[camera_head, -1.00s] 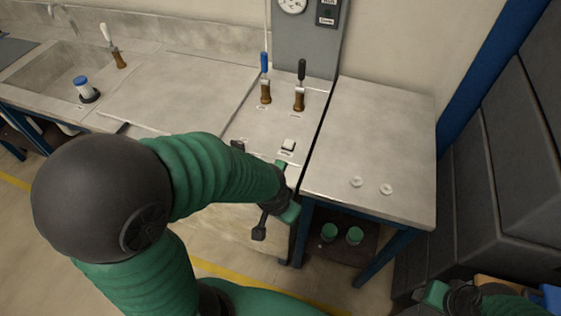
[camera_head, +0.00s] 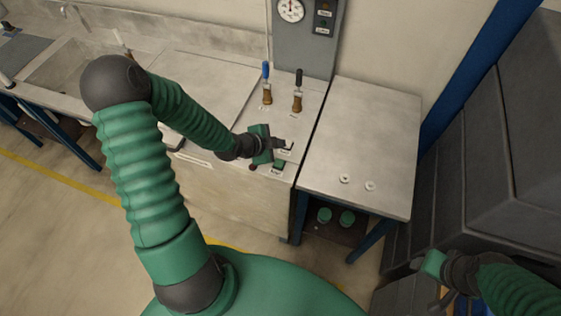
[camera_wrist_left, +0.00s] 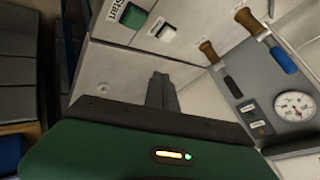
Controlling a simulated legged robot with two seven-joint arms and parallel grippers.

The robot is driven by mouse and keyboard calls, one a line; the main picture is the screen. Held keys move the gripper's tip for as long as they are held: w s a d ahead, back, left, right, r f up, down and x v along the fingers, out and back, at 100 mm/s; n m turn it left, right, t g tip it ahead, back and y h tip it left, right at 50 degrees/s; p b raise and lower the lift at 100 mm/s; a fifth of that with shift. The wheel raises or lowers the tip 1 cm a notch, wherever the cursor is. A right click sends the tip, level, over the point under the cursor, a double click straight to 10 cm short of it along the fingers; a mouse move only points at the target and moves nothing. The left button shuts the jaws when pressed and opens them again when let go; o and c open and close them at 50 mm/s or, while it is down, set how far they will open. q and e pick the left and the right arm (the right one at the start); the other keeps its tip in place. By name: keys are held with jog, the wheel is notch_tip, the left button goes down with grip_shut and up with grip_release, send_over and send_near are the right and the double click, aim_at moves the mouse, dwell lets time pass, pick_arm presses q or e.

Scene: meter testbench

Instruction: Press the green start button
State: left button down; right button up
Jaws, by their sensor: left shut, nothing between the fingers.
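The green start button (camera_head: 280,164) sits near the front edge of the bench top, with a label in front of it. It also shows at the top of the left wrist view (camera_wrist_left: 133,15), beside a "Start" label. My left gripper (camera_head: 285,145) is shut and empty, just behind the green button in the head view. In the left wrist view its closed fingers (camera_wrist_left: 160,88) are in front of the pale bench, apart from the button in the picture. Their height above the bench is hard to tell. My right gripper (camera_head: 440,295) is at the lower right; its jaws are unclear.
A white button (camera_wrist_left: 167,33) is next to the green one; my left gripper hides it in the head view. A blue-handled lever (camera_head: 266,82) and a black-handled lever (camera_head: 298,90) stand farther back, before a grey gauge panel (camera_head: 300,52). The right side table (camera_head: 365,130) is mostly clear.

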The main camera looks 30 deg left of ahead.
aim_at(277, 164)
pick_arm(q)
jog(key=f+b, duration=0.2)
jog(key=a+f+b, duration=0.1)
jog(key=f+b, duration=0.1)
jog(key=f, duration=0.1)
jog(key=f+b, duration=0.3)
jog(key=shift+s+a+f, duration=0.1)
jog(key=shift+a+f, duration=0.1)
jog(key=shift+d+f, duration=0.2)
jog(key=shift+d, duration=0.15)
jog(key=shift+d+r, duration=0.1)
jog(key=shift+d, duration=0.1)
jog(key=shift+a, duration=0.15)
jog(key=shift+a, duration=0.3)
jog(key=shift+d, duration=0.3)
